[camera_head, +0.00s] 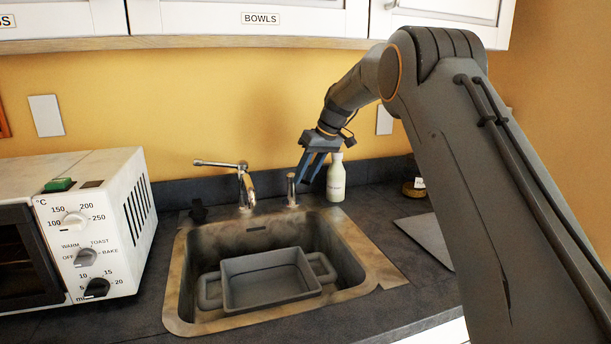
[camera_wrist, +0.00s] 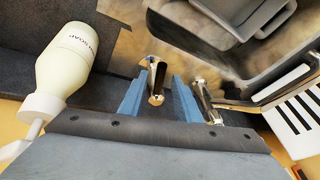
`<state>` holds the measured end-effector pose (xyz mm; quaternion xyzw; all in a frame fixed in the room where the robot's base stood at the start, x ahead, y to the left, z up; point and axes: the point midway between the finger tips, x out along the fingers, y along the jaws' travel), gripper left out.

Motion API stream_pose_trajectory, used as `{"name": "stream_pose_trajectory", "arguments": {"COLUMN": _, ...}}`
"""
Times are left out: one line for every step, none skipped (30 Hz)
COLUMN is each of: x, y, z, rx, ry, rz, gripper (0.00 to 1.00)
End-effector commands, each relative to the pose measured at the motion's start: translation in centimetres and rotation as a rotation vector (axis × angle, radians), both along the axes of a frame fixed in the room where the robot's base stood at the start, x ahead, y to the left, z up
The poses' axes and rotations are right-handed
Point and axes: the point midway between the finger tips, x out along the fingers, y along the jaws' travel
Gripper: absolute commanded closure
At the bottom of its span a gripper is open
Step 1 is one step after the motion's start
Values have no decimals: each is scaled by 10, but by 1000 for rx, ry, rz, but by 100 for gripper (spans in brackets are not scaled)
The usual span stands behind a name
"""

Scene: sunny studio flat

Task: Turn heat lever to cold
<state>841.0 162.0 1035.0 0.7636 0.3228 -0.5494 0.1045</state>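A short chrome post-like lever (camera_head: 291,188) stands on the sink's back rim, right of the chrome faucet (camera_head: 247,188). The faucet has a bar (camera_head: 214,163) pointing left from its top. No hot or cold marking is legible, so I cannot tell which part sets heat. My gripper (camera_head: 307,181) points down with blue fingers, beside the lever in the head view. In the wrist view my gripper (camera_wrist: 158,98) is open, with the metal lever (camera_wrist: 157,78) between its fingers and gaps on both sides. The faucet (camera_wrist: 207,100) is just outside the right finger.
A white soap bottle (camera_head: 336,178) stands close right of my gripper; it also shows in the wrist view (camera_wrist: 68,60). The sink (camera_head: 345,235) holds a grey tub (camera_head: 270,292). A toaster oven (camera_head: 120,220) stands left. Cabinets (camera_head: 300,18) hang above.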

Motion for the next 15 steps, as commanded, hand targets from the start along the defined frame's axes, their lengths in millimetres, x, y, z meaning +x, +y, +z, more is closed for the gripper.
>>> {"name": "stream_pose_trajectory", "arguments": {"x": 0, "y": 0, "z": 0, "rx": 0, "ry": 0, "rz": 0, "gripper": 70}}
{"name": "stream_pose_trajectory", "arguments": {"x": 0, "y": 0, "z": 0, "rx": 0, "ry": 0, "rz": 0, "gripper": 70}}
{"name": "stream_pose_trajectory", "arguments": {"x": 0, "y": 0, "z": 0, "rx": 0, "ry": 0, "rz": 0, "gripper": 70}}
{"name": "stream_pose_trajectory", "arguments": {"x": 0, "y": 0, "z": 0, "rx": 0, "ry": 0, "rz": 0, "gripper": 70}}
{"name": "stream_pose_trajectory", "arguments": {"x": 0, "y": 0, "z": 0, "rx": 0, "ry": -1, "rz": -1, "gripper": 70}}
{"name": "stream_pose_trajectory", "arguments": {"x": 0, "y": 0, "z": 1, "rx": 0, "ry": -1, "rz": -1, "gripper": 70}}
{"name": "stream_pose_trajectory", "arguments": {"x": 0, "y": -1, "z": 2, "rx": 0, "ry": -1, "rz": -1, "gripper": 70}}
{"name": "stream_pose_trajectory", "arguments": {"x": 0, "y": -1, "z": 3, "rx": 0, "ry": -2, "rz": -1, "gripper": 70}}
{"name": "stream_pose_trajectory", "arguments": {"x": 0, "y": -3, "z": 6, "rx": 0, "ry": -3, "rz": -1, "gripper": 70}}
{"name": "stream_pose_trajectory", "arguments": {"x": -1, "y": -4, "z": 9, "rx": 0, "ry": -3, "rz": -1, "gripper": 70}}
{"name": "stream_pose_trajectory", "arguments": {"x": -2, "y": -5, "z": 13, "rx": 0, "ry": -3, "rz": -1, "gripper": 70}}
{"name": "stream_pose_trajectory", "arguments": {"x": -3, "y": -7, "z": 18, "rx": 0, "ry": -3, "rz": -1, "gripper": 70}}
{"name": "stream_pose_trajectory", "arguments": {"x": -3, "y": -9, "z": 22, "rx": 0, "ry": -4, "rz": -2, "gripper": 70}}
{"name": "stream_pose_trajectory", "arguments": {"x": -5, "y": -11, "z": 27, "rx": 0, "ry": -4, "rz": -2, "gripper": 70}}
{"name": "stream_pose_trajectory", "arguments": {"x": -6, "y": -14, "z": 33, "rx": 0, "ry": -3, "rz": -1, "gripper": 70}}
